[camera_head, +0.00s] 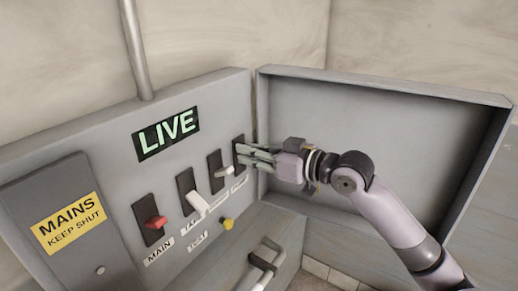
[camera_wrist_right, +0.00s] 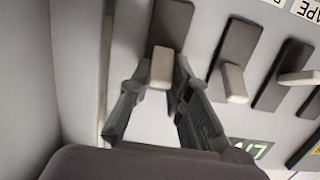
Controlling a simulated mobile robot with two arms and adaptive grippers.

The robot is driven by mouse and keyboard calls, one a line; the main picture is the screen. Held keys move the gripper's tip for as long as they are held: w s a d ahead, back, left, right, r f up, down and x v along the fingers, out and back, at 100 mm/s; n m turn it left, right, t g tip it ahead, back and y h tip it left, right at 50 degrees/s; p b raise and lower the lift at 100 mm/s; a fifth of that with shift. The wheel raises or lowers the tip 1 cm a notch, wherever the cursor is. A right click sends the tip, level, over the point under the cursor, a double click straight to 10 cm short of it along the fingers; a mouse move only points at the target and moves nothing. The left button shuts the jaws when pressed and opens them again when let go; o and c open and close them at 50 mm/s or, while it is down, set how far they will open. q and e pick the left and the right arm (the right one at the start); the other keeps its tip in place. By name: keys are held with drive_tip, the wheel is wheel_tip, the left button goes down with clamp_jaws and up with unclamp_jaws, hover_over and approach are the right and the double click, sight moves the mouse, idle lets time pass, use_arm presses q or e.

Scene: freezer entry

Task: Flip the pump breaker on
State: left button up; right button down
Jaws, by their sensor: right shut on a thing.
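The breaker panel (camera_head: 110,140) carries a row of levers on dark plates. A red lever (camera_head: 157,222) is at the left above a MAIN label, then two white levers (camera_head: 198,203) and (camera_head: 222,171). My right gripper (camera_head: 250,156) is at the rightmost dark plate (camera_head: 238,145) and hides its lever. In the right wrist view, my right gripper (camera_wrist_right: 158,80) is shut on a pale lever (camera_wrist_right: 162,68), with one finger on either side. The label under this lever is too small to read. My left gripper is not in view.
The panel's open door (camera_head: 370,150) stands to the right, behind my right arm. A lit LIVE sign (camera_head: 166,133) is above the levers. A MAINS KEEP SHUT cover (camera_head: 65,245) is at left.

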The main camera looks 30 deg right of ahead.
drive_tip(key=shift+d+r, duration=0.1)
drive_tip(key=c, duration=1.8)
unclamp_jaws()
drive_tip(key=shift+c, duration=0.2)
drive_tip(key=o, duration=0.4)
drive_tip(key=shift+d, duration=0.2)
drive_tip(key=shift+c, duration=0.2)
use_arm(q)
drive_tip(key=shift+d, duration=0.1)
use_arm(e)
drive_tip(key=shift+a, duration=0.2)
drive_tip(key=shift+s, duration=0.1)
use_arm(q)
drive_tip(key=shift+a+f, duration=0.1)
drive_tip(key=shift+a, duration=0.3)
use_arm(e)
drive_tip(key=v, duration=1.2)
drive_tip(key=shift+d, duration=0.25)
